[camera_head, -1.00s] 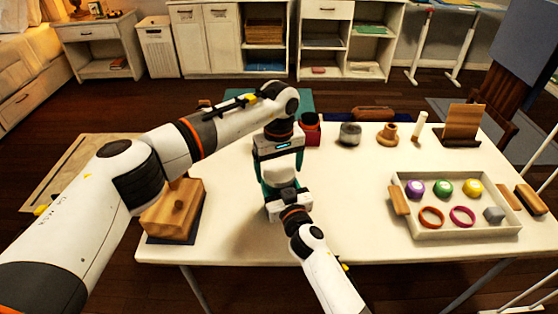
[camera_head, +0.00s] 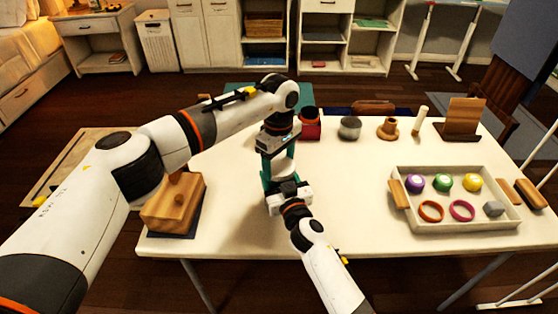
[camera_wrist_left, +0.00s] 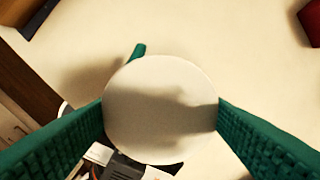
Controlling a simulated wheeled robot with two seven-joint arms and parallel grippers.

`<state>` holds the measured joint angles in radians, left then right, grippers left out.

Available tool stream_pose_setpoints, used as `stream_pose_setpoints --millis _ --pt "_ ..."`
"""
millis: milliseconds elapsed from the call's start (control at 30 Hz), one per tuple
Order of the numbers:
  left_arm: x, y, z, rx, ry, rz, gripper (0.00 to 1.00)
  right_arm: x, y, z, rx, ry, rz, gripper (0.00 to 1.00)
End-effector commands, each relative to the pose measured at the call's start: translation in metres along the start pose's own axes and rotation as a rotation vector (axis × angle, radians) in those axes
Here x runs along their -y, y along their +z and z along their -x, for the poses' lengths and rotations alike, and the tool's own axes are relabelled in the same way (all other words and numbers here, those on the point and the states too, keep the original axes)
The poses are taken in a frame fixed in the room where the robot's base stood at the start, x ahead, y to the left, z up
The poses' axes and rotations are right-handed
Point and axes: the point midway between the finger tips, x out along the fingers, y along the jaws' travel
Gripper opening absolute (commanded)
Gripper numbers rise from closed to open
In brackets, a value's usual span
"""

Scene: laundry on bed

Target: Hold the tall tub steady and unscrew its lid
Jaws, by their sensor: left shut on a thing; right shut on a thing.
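The tall tub (camera_head: 284,167) is white and stands upright on the table, mostly hidden between my two grippers. In the left wrist view its round white lid (camera_wrist_left: 160,110) fills the space between the green fingers. My left gripper (camera_head: 279,163) points down from above and is shut on the lid, with a finger on each side. My right gripper (camera_head: 287,184) comes in low from the front and is shut on the tub's body. One green fingertip of it (camera_wrist_left: 139,50) shows beyond the lid in the left wrist view. I cannot tell whether the lid is loose.
A wooden box (camera_head: 173,205) stands at the table's left. A red container (camera_head: 310,128), a grey jar (camera_head: 350,128), a wooden piece (camera_head: 388,128) and a wooden stand (camera_head: 462,120) line the back. A tray (camera_head: 455,226) of small items is right. The table's middle is clear.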

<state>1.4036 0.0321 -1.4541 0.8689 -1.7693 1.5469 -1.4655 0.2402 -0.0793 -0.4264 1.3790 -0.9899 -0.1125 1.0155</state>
Motion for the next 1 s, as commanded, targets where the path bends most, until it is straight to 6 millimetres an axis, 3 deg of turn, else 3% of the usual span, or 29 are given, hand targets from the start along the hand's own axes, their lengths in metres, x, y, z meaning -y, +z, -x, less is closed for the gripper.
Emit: stream_pose_setpoints --millis 1000 --pt "0.0 -0.0006 0.0015 0.0 -0.002 2.191 0.42 0.0001 -0.0006 0.0002 -0.001 0.0 0.0 0.01"
